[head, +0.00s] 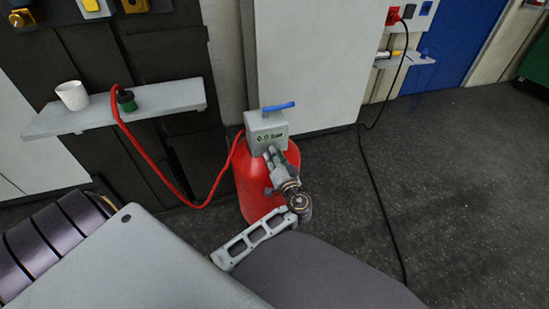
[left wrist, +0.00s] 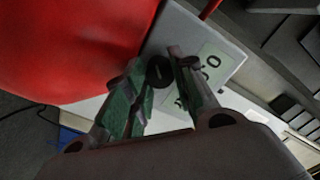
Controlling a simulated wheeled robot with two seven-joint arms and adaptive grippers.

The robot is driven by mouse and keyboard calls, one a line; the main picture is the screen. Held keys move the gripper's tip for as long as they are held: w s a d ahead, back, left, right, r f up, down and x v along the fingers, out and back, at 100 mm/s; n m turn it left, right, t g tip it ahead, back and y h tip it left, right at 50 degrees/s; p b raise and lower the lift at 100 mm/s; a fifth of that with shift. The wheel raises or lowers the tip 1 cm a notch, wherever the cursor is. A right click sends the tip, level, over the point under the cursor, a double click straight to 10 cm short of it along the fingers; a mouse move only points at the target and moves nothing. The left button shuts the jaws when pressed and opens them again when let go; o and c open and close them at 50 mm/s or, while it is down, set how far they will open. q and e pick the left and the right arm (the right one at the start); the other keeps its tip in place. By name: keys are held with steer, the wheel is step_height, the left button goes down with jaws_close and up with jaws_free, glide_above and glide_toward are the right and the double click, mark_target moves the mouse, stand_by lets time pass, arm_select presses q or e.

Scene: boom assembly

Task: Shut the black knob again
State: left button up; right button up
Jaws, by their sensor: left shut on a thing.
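A red tank (head: 258,193) stands on the floor in the middle of the head view. A grey box (head: 262,122) sits on its top, with a blue handle (head: 278,107) and a display that seems to read 0.0 bar. My left gripper (head: 271,154) is at the front of this box. In the left wrist view, the black knob (left wrist: 159,71) is between the fingertips of my left gripper (left wrist: 157,68), which is shut on it. The gripper hides the knob in the head view. My right gripper is not in view.
A red hose (head: 150,158) runs from the tank to a green-and-black fitting (head: 126,100) on a grey shelf (head: 175,98) at left. A white cup (head: 72,95) stands there. A black cable (head: 372,175) crosses the floor at right, which is otherwise mostly clear.

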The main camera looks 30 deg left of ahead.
arm_select(q)
steer(key=shift+f, duration=0.2)
steer(key=o, duration=0.8)
steer(key=shift+r, duration=0.1)
steer(key=shift+r, duration=0.1)
step_height(320, 180, up, 10)
steer(key=shift+s+f, duration=0.1)
steer(key=shift+d, duration=0.1)
stand_by(0.5)
